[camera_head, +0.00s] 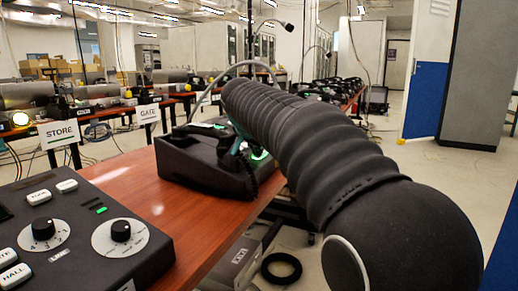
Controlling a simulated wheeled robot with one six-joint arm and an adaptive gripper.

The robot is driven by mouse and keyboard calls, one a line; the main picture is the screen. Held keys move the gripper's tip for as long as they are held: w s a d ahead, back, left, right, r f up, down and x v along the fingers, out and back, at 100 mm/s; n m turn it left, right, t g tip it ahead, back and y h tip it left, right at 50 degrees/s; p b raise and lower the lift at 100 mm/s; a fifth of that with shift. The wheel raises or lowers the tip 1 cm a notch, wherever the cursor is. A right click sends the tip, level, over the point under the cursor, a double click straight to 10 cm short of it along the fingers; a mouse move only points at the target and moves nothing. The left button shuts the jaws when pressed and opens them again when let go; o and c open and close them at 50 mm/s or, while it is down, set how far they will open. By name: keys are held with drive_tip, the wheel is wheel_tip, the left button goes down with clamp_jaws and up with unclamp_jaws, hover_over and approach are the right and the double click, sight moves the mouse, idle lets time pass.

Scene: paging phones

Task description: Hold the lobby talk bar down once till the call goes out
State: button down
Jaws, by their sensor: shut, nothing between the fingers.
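A black desk paging console (190,165) stands on the wooden table at the middle, with a bent grey gooseneck. A green light shows on it. My ribbed black arm crosses from the lower right and covers its right side. My gripper (243,152) is mostly hidden behind the arm, low over the right part of the console; what shows is dark with teal. It holds nothing. Whether it touches the console, I cannot tell. No talk bar can be made out, and no lobby label is readable here.
A black control box (75,235) with white buttons and two dials fills the near left. A STORE sign (59,134) and a GATE sign (148,114) stand by farther tables with other units. A black ring (281,268) lies on the floor below. Open floor lies right, before a blue panel.

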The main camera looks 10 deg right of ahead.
drive_tip(key=v, duration=0.6)
drive_tip(key=shift+d+r, duration=0.25)
drive_tip(key=shift+r, duration=0.2)
idle(0.4)
idle(0.5)
